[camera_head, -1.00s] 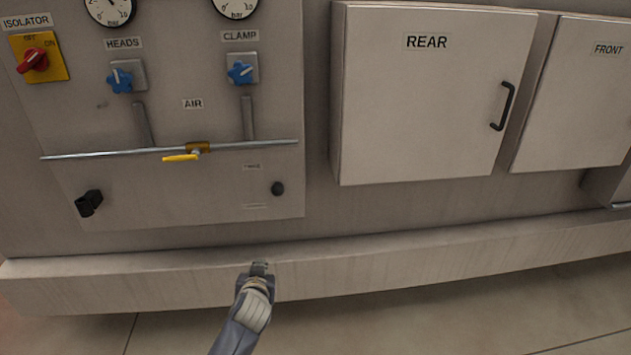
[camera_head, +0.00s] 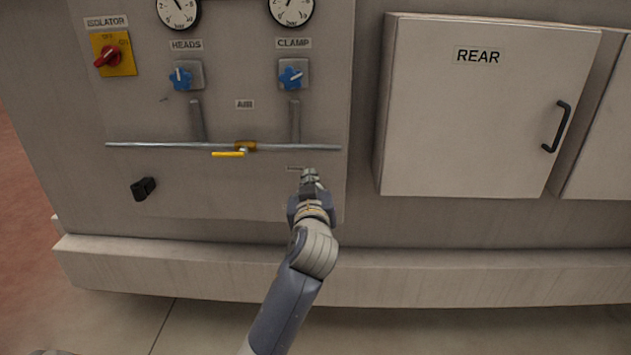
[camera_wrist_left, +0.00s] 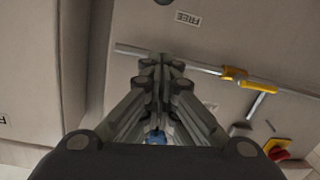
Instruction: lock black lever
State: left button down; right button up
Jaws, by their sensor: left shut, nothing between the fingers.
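The black lever, seen earlier as a small dark knob low on the panel between two labels, is hidden behind my left gripper in the head view. A dark piece of it (camera_wrist_left: 163,2) shows at the top edge of the left wrist view, by the label FREE (camera_wrist_left: 187,18). My left gripper (camera_head: 309,174) is shut and empty, in front of the lower right of the panel. Its closed fingers (camera_wrist_left: 162,58) point toward the panel in the wrist view; I cannot tell whether they touch anything. My right gripper is not in view.
A horizontal metal pipe (camera_head: 180,146) with a yellow-handled valve (camera_head: 230,154) crosses above the gripper. A black fitting (camera_head: 143,188) sticks out at lower left. Blue knobs and a red isolator switch (camera_head: 108,57) are higher. The REAR cabinet (camera_head: 470,120) stands to the right.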

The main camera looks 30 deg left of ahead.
pick_arm(q)
jog(key=p+x, duration=0.1)
jog(key=x, duration=0.8)
jog(key=shift+w+a+r+p, duration=0.1)
jog(key=shift+a+p, duration=0.05)
jog(key=shift+p, duration=0.2)
jog(key=f, duration=0.3)
jog(key=shift+d, duration=0.35)
jog(key=shift+s+d+f+p, duration=0.25)
jog(key=shift+d+f+p, duration=0.05)
jog(key=shift+f, duration=0.15)
